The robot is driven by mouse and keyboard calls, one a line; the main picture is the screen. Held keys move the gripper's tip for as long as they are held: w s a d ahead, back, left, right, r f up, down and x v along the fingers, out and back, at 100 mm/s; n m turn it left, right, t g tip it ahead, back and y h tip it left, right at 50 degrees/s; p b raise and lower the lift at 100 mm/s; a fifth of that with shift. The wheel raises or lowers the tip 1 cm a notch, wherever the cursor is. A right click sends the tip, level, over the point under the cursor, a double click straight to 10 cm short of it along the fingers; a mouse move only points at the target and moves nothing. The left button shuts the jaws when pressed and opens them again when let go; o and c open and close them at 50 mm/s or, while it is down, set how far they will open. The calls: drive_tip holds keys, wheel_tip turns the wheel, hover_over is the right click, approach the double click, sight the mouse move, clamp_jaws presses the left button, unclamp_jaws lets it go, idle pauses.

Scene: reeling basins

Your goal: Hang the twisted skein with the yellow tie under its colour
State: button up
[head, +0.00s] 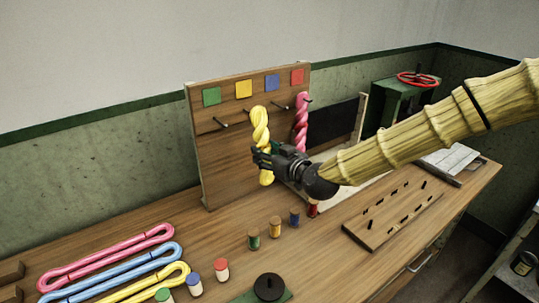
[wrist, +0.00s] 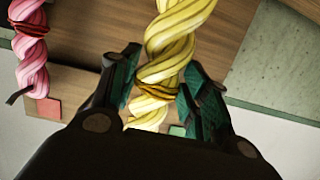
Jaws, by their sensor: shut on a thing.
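The yellow twisted skein (head: 260,122) is upright in front of the wooden board (head: 222,165), just below the yellow square (head: 243,89). My gripper (head: 265,160) is shut on its lower half. In the wrist view, the yellow skein (wrist: 178,48) runs between the fingers of my gripper (wrist: 158,78), with a dark yellow tie (wrist: 158,91) around it. The peg under the yellow square is hidden by the skein; I cannot tell whether the skein is on it. Pegs show under the green square (head: 211,96) and the blue square (head: 272,82).
A pink skein (head: 301,122) with a red tie (wrist: 28,28) hangs under the red square (head: 297,76). Several small coloured spools, including a green one (head: 254,239), stand before the board. Untwisted skeins (head: 110,257) lie front left. A pegged wooden plate (head: 395,212) lies right.

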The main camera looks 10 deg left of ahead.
drive_tip(key=shift+f+b+x, duration=0.1)
drive_tip(key=shift+b+x, duration=0.3)
drive_tip(key=shift+x, duration=0.7)
drive_tip(key=shift+f+b+x, duration=0.15)
drive_tip(key=shift+b+x, duration=0.2)
drive_tip(key=shift+x, duration=0.8)
drive_tip(key=o, duration=1.1)
